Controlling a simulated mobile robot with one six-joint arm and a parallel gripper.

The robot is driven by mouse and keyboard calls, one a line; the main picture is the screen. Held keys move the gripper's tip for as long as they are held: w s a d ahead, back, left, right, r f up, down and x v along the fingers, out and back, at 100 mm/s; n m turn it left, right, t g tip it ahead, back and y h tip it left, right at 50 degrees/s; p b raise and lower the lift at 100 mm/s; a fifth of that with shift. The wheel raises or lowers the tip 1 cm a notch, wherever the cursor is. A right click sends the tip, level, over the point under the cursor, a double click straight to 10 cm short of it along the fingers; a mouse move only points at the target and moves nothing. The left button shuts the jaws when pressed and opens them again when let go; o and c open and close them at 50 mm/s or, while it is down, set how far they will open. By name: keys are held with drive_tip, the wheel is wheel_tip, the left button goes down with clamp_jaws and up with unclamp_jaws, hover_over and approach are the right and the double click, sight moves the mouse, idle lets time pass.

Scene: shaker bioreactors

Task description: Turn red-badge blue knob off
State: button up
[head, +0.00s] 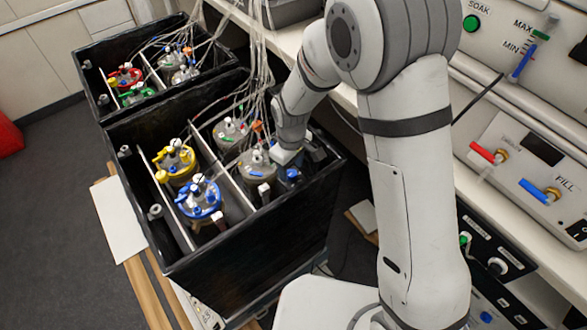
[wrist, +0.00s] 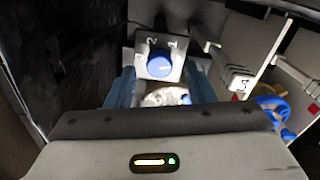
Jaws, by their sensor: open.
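A blue knob (wrist: 159,66) sits on a grey plate (wrist: 178,72) with printed digits around it, in the wrist view. Which digit it points to is too small to tell. No red badge shows on this plate. A small red mark (wrist: 237,97) shows on a white block to its right. My gripper (wrist: 161,84) is open, with one blue-grey finger on each side of the knob's line. Whether the fingers touch the knob cannot be told. In the head view my gripper (head: 297,166) is down at the right end of the near black box, largely covering that spot.
The near black box (head: 255,258) has tall walls, white dividers and several lidded vessels, including yellow (head: 175,160) and blue (head: 200,200) ones. Tubes hang above it. A second black box (head: 90,85) stands behind. A bench with a tap panel (head: 530,170) is at right.

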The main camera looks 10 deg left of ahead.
drive_tip(key=shift+f, duration=0.85)
drive_tip(key=shift+c, duration=0.5)
